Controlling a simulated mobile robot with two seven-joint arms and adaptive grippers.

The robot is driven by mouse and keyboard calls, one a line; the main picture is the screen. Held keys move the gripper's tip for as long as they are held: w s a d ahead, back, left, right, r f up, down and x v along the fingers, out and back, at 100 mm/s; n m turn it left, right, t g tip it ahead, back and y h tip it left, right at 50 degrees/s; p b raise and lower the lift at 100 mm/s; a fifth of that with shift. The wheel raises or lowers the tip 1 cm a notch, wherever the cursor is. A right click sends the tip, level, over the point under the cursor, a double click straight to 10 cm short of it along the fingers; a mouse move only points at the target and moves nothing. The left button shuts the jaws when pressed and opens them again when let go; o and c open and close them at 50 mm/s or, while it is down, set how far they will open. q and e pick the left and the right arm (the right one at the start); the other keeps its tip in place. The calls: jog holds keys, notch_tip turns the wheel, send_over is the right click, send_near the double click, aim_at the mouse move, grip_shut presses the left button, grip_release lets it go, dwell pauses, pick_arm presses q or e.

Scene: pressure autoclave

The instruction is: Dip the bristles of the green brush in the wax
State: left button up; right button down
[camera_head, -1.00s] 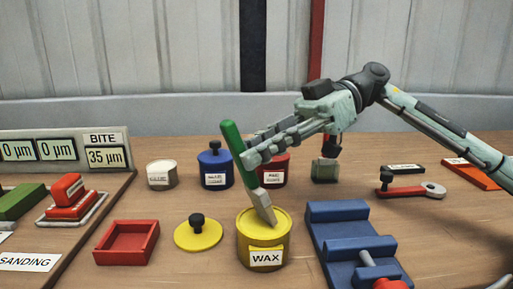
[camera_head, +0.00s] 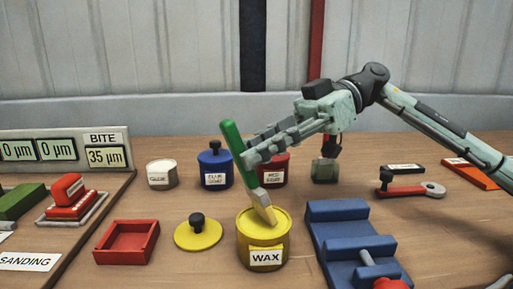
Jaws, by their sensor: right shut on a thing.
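The green brush (camera_head: 233,142) is held tilted, its green handle up and its bristles (camera_head: 265,213) pointing down and to the right. My right gripper (camera_head: 252,152) comes in from the right and is shut on the brush. The yellow wax pot (camera_head: 264,255), labelled WAX, stands open at front centre. The bristles are at the wax in its open top, and their lower part looks yellow. How deep the tip goes is hard to tell. The yellow lid (camera_head: 198,234) with a black knob lies on the table left of the pot. My left gripper is not in view.
A blue fixture (camera_head: 340,237) stands close to the pot's right. A red tray (camera_head: 127,243) lies at left. A white pot (camera_head: 161,174), a blue pot (camera_head: 214,173) and a red pot (camera_head: 273,175) stand behind. A red-handled wrench (camera_head: 410,191) lies at right.

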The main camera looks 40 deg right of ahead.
aim_at(237, 126)
jog(key=shift+r+p, duration=1.1)
jog(key=shift+r, duration=0.25)
jog(key=shift+r+p, duration=0.4)
jog(key=shift+r, duration=1.75)
